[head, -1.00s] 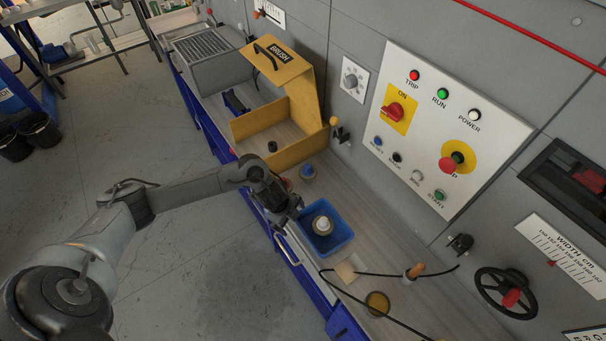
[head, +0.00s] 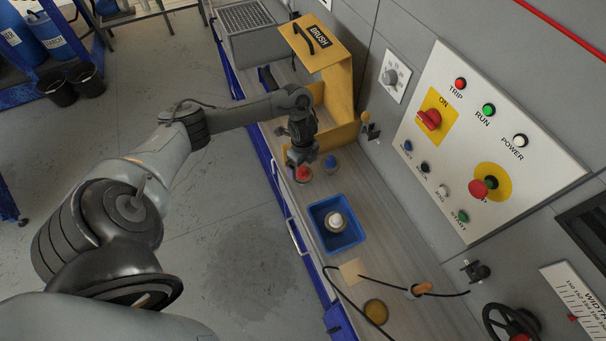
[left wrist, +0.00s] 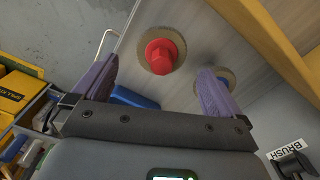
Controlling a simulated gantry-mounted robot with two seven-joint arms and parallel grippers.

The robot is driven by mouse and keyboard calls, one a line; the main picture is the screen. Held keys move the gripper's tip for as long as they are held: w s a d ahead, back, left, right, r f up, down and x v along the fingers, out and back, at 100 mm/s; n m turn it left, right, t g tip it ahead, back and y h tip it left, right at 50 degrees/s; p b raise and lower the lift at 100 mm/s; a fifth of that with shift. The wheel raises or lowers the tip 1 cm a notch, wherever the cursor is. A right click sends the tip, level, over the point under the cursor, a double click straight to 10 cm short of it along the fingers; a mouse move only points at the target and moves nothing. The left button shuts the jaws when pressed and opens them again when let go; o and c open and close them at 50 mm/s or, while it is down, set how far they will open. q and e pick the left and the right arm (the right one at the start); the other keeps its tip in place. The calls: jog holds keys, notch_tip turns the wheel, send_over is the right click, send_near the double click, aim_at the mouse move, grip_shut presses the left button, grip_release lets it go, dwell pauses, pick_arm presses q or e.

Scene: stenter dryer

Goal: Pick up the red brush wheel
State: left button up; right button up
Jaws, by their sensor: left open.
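The red brush wheel (head: 303,174) has a red hub on a round bristle disc and lies on the bench beside the blue-hubbed wheel (head: 330,162). My left gripper (head: 294,164) is just above and behind the red wheel in the head view. In the left wrist view the red wheel (left wrist: 161,56) is ahead of the open, empty fingers (left wrist: 155,90), between their lines. The blue-hubbed wheel (left wrist: 215,78) is partly hidden behind the right finger there. My right gripper is not in view.
A blue tray (head: 318,211) holding a white-hubbed wheel (head: 335,221) stands nearer on the bench. The yellow BRUSH guard (head: 335,75) stands behind the gripper. A cable, a tan block (head: 351,271) and a yellowish disc (head: 376,311) lie nearer. The control panel (head: 470,150) rises at right.

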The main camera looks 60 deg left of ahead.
aim_at(303, 168)
pick_arm(q)
jog(key=shift+w+f, duration=0.1)
jog(key=shift+f, duration=2.25)
jog(key=c, duration=1.1)
jog(key=shift+r, duration=0.2)
